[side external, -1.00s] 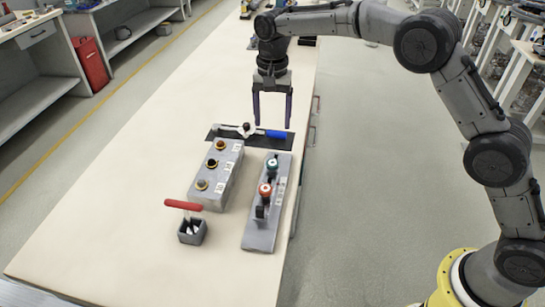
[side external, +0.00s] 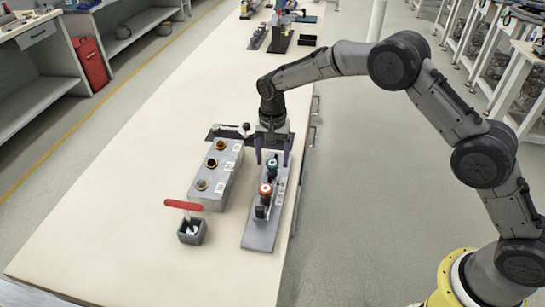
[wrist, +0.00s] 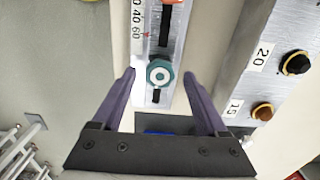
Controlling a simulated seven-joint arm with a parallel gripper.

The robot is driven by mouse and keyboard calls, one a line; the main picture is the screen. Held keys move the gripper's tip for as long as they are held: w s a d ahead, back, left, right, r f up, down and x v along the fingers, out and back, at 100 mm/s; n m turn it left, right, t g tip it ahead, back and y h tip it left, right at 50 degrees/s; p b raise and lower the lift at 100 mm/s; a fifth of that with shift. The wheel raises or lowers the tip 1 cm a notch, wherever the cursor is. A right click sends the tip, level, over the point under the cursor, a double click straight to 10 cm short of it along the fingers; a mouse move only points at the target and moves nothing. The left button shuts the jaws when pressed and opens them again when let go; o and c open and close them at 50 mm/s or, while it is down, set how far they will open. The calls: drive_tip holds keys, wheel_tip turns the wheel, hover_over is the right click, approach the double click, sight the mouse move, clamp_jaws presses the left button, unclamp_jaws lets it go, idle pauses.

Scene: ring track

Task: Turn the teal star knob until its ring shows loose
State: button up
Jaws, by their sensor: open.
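The teal star knob (side external: 271,165) stands on the far part of a grey metal plate (side external: 262,232). In the wrist view the knob (wrist: 160,73) has a pale ring on its top and sits over a dark slot beside a printed scale. Whether its ring shows loose or tight is too small to tell. My gripper (side external: 272,162) points down at the knob. In the wrist view my gripper's fingers (wrist: 160,75) are open, one on each side of the knob, apart from it. A red knob (side external: 265,190) stands nearer on the same plate.
A grey block with several dark and orange knobs (side external: 219,163) stands just left of the plate. A red-handled tool sits in a grey holder (side external: 191,231) nearer the front. A dark mat (side external: 218,131) lies behind, partly hidden by my gripper. The table's left side is clear.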

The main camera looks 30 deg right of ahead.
clamp_jaws()
idle(0.4)
drive_tip(key=shift+n, duration=0.3)
drive_tip(key=n, duration=0.3)
drive_tip(key=shift+n, duration=0.3)
drive_tip(key=n, duration=0.4)
drive_tip(key=shift+f, duration=0.1)
drive_tip(key=shift+f+n, duration=0.1)
drive_tip(key=shift+n, duration=0.5)
drive_tip(key=shift+s+f, duration=0.1)
